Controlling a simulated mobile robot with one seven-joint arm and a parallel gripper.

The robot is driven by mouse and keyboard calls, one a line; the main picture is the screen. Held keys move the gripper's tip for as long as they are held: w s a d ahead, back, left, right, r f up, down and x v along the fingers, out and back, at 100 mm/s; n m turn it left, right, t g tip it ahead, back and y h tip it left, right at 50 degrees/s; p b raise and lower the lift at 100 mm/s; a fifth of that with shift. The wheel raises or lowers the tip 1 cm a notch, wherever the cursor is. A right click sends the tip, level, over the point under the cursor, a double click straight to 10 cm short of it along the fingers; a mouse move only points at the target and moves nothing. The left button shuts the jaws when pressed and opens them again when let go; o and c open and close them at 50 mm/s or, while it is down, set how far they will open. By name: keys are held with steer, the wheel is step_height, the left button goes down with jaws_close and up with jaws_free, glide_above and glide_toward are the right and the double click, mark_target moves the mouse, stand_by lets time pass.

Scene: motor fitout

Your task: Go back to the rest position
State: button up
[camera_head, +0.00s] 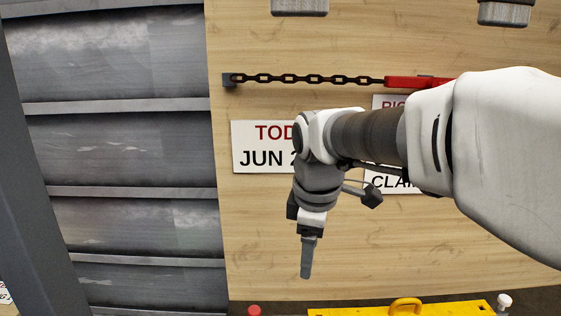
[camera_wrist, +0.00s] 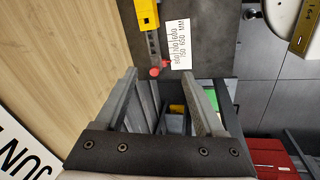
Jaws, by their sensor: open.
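My gripper (camera_head: 306,272) hangs below my bent arm in the head view, in front of the wooden board (camera_head: 260,225), with its fingers pointing down. In the wrist view my gripper (camera_wrist: 160,75) shows its two fingers spread apart. Nothing is held between them; the gap shows dark parts and a bit of yellow farther below. My arm comes in from the right and covers parts of the signs behind it.
A date sign (camera_head: 262,160) and a chain (camera_head: 300,79) with a red end piece (camera_head: 405,83) are on the board. Grey slatted panels (camera_head: 130,150) stand left. Low down are a yellow object (camera_head: 385,311), a red knob (camera_head: 254,310) and a red box (camera_wrist: 275,158).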

steer(key=s+d+f+m+t, duration=0.1)
steer(key=s+d+m, duration=0.3)
steer(key=s+m, duration=0.3)
steer(key=s+d+f+m+t, duration=0.1)
steer(key=s+d+m+t, duration=0.1)
steer(key=s+d+m, duration=0.3)
steer(key=s+m, duration=0.3)
steer(key=shift+s+f, duration=0.35)
